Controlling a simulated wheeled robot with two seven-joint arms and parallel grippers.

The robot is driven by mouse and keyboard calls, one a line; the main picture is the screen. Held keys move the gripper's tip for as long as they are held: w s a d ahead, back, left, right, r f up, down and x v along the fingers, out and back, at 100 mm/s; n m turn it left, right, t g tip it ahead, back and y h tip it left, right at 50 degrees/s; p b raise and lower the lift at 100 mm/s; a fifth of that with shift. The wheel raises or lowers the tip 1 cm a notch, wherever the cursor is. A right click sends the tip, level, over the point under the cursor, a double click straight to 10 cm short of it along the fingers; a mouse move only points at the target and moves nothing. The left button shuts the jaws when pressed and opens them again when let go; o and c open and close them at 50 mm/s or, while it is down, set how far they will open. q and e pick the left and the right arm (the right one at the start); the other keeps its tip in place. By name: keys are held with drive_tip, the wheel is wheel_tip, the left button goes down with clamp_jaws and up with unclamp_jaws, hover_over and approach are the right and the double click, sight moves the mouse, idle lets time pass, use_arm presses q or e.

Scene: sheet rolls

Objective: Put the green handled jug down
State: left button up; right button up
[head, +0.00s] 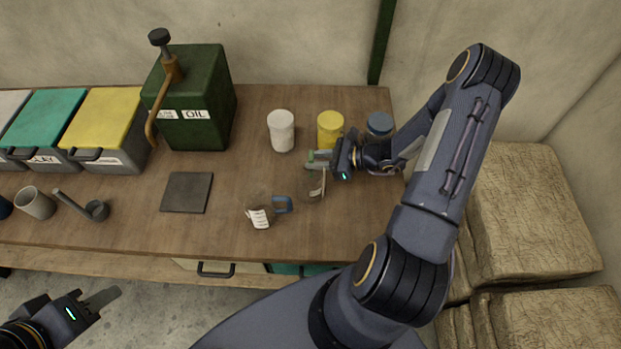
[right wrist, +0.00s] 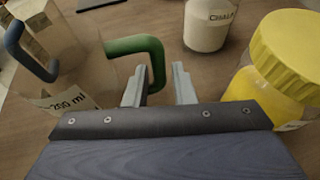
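The green handled jug (head: 312,188) is clear, with a white scale label, and appears to stand upright on the bench. Its green handle (right wrist: 138,46) shows in the right wrist view, with its clear body (right wrist: 85,75) and "200 ml" label on the left. My right gripper (head: 320,160) is at the handle. In the right wrist view its fingers (right wrist: 159,88) are apart, with the handle's outer bar between them, nearer the left finger; a gap shows on the right. My left gripper (head: 103,299) is low at the left, off the bench; its finger opening is unclear.
A blue handled jug (head: 260,212) stands just left of the green one. A white chalk jar (head: 281,132), a yellow jar (head: 330,128) and a blue-lidded jar (head: 379,124) stand behind. A dark square mat (head: 187,192) lies bare further left, near the oil can (head: 200,95).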

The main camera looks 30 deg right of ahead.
clamp_jaws()
drive_tip(key=shift+r, duration=0.15)
